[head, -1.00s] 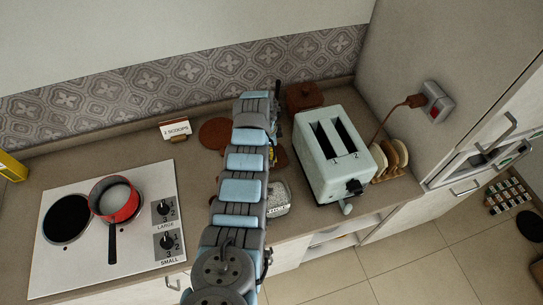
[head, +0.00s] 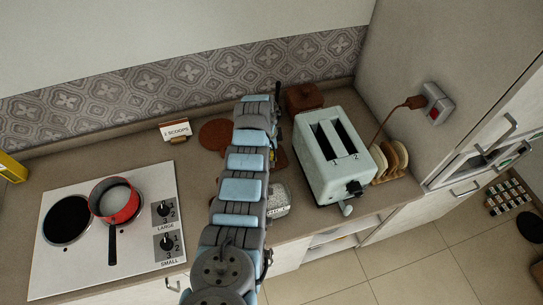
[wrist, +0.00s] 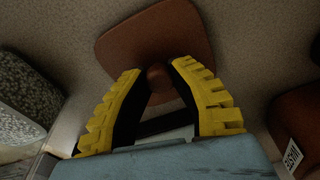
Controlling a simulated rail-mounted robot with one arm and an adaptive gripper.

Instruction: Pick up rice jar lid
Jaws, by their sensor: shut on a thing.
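The brown lid, a rounded square with a small knob, shows in the wrist view (wrist: 150,35) on or just above the counter; I cannot tell which. Its edge also shows right of my arm in the head view (head: 282,158). My gripper (wrist: 158,74) has its yellow fingers closed on the knob. In the head view the gripper is mostly hidden behind my arm. The open jar with pale grainy contents (head: 279,198) stands nearer the counter's front edge, partly hidden by my arm. A grainy jar side shows at the wrist view's left (wrist: 28,95).
The pale toaster (head: 335,155) stands close right of my arm. A brown lidded container (head: 304,97) is behind it. A round brown disc (head: 216,134) lies left of my arm.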

